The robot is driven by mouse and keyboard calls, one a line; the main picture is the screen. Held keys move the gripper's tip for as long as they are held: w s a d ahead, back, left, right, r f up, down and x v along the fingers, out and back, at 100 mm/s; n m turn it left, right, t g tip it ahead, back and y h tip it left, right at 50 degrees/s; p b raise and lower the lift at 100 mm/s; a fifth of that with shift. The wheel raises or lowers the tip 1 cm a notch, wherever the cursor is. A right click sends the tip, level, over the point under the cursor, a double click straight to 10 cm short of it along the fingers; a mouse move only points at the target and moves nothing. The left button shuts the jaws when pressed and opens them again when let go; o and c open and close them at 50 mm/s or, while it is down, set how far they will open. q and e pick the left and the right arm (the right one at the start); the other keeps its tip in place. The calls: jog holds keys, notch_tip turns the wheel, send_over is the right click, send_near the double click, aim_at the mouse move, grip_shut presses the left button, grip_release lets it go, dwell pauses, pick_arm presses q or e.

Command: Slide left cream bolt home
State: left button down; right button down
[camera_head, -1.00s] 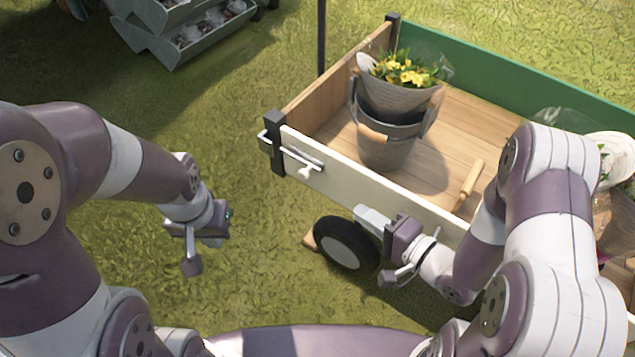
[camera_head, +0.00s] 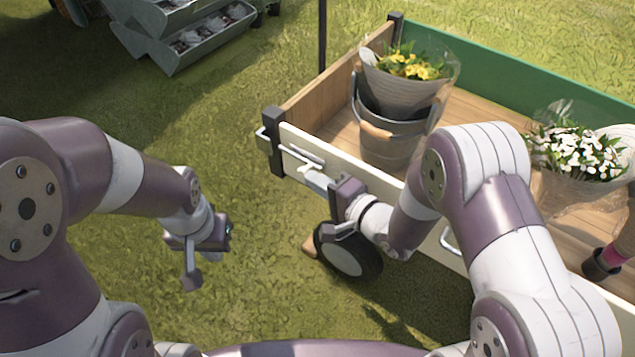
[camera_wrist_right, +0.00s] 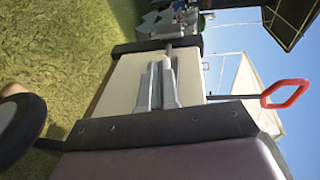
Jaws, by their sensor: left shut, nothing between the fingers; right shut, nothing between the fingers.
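The cream bolt (camera_head: 300,156) lies along the top of the cart's cream side panel (camera_head: 347,176), by the dark corner post (camera_head: 272,150). A metal bracket (camera_head: 262,138) sits at the post's outer side. My right gripper (camera_head: 310,178) is shut and empty, its fingertips close beside the bolt's handle end; I cannot tell whether they touch. In the right wrist view my fingers (camera_wrist_right: 158,88) point along the cream panel (camera_wrist_right: 124,82) toward the dark post (camera_wrist_right: 150,46). My left gripper (camera_head: 190,278) is shut and empty above the grass, left of the cart.
The cart holds a grey bucket (camera_head: 392,140) with yellow flowers (camera_head: 408,64) and wrapped white flowers (camera_head: 580,155). A black-tyred wheel (camera_head: 347,252) is below my right gripper. A dark pole (camera_head: 322,40) stands behind the corner. Open grass lies left of the cart.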

aim_at(300, 172)
jog(key=shift+a, duration=0.1)
jog(key=x, duration=0.3)
jog(key=shift+a+r, duration=0.3)
jog(key=shift+a, duration=0.1)
pick_arm(q)
jog(key=shift+d+r, duration=0.1)
jog(key=shift+r, duration=0.2)
jog(key=shift+s+p, duration=0.1)
jog(key=shift+p, duration=0.2)
